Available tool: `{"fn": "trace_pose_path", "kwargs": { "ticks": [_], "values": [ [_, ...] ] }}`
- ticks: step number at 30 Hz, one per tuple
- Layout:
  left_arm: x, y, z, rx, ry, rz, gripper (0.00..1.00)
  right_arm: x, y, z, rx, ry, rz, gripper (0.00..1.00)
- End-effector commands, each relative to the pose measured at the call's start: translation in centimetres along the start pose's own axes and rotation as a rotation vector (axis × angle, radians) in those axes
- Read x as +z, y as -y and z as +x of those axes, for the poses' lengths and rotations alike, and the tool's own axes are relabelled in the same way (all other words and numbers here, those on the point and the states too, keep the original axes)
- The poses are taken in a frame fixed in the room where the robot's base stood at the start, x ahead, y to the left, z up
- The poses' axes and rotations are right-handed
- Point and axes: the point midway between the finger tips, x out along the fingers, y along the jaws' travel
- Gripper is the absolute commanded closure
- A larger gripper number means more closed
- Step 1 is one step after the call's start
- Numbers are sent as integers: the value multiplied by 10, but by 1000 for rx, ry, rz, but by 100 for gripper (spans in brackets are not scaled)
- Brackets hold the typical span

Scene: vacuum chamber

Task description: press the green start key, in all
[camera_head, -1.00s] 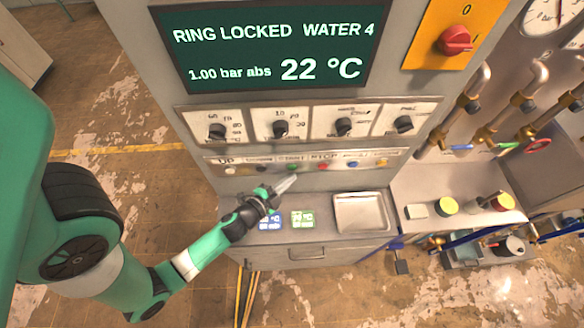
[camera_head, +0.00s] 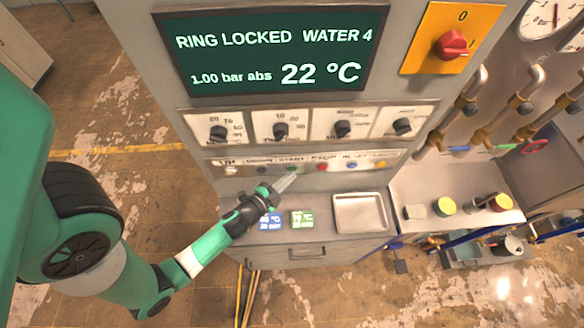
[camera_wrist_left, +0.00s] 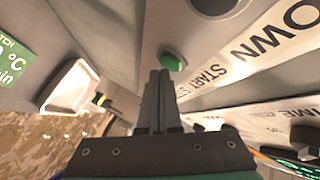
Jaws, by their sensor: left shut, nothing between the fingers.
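The green start key (camera_wrist_left: 172,61) is a round button on the grey panel, beside the label START in the left wrist view. In the head view the key (camera_head: 292,168) sits in the row of coloured keys, just above my fingertips. My left gripper (camera_head: 296,173) is shut and empty, pointing at the panel. In the left wrist view its fingertips (camera_wrist_left: 160,73) are right beside the key's lower edge; I cannot tell whether they touch it. My right gripper is not in view.
Other keys flank it: a red key (camera_head: 323,167) and a blue key (camera_head: 351,165). Above are several dials and a display (camera_head: 275,52) reading RING LOCKED, WATER 4. Below are a blue card (camera_head: 270,220), a green card (camera_head: 302,219) and a metal tray (camera_head: 361,198).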

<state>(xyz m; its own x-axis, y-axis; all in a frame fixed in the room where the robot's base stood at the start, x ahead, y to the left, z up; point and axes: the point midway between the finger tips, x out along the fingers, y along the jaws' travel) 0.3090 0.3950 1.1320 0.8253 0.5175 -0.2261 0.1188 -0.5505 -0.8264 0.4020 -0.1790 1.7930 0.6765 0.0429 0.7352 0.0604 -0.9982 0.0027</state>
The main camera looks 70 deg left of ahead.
Motion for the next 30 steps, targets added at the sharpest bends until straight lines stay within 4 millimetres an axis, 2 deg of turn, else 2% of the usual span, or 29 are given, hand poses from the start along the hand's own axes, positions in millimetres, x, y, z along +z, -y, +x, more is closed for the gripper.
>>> {"fn": "trace_pose_path", "kwargs": {
  "ticks": [30],
  "values": [
    [4,4,6,0,2,1,100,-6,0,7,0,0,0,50]
  ]
}}
